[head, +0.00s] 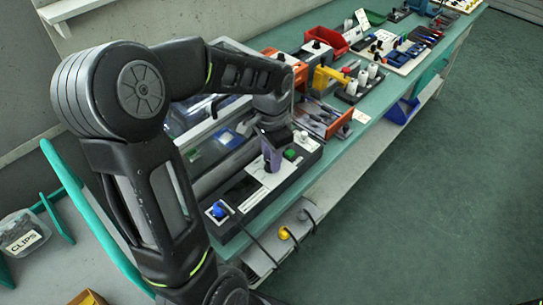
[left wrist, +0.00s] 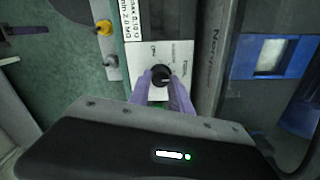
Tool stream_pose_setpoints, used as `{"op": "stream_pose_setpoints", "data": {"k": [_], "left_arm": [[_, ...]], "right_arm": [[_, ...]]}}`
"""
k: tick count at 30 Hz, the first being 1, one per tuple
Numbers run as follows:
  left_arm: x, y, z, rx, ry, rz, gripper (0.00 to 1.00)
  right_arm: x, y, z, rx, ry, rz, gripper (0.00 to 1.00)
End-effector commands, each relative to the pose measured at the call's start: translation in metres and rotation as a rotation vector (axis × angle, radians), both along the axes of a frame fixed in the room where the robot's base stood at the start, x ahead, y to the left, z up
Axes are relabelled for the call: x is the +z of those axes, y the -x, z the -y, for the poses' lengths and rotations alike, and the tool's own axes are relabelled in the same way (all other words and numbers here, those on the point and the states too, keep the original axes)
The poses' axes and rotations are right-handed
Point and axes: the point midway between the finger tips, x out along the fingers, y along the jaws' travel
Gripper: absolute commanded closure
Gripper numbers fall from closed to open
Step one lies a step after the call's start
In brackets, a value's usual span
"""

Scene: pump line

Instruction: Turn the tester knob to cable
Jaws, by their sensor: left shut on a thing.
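The tester is a long dark box with white label plates; one plate (head: 265,187) shows in the head view beside my left gripper. My left gripper (head: 270,155) points down over it with purple fingers. In the left wrist view the gripper (left wrist: 164,90) is shut on a round black knob (left wrist: 161,74) on a white plate (left wrist: 150,52). Small words are printed around the knob, too small to read surely, so its setting cannot be told. In the head view the knob is hidden by the fingers. My right gripper is not in view.
A green button (head: 289,154) and a blue knob (head: 219,210) sit on the box near the fingers. Yellow (head: 284,233) and grey plugs are at the bench's front edge. An orange-sided tray (head: 340,124), a yellow tool (head: 325,77) and a red bin (head: 331,41) stand farther back.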

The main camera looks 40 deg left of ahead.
Motion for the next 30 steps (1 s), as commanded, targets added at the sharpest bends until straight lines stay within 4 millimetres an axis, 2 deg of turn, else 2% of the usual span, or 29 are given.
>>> {"op": "stream_pose_setpoints", "data": {"k": [15,22,30], "left_arm": [[0.0013,-0.0001,0.0009,-0.426,-0.001,0.003,1.00],[0.0011,0.0000,0.0009,-0.513,-0.001,0.003,1.00],[0.0009,0.0000,0.0009,-0.536,-0.001,0.003,1.00]], "right_arm": [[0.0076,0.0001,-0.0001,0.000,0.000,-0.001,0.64],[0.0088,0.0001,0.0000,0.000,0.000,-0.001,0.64],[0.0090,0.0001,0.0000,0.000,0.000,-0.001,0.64]]}}
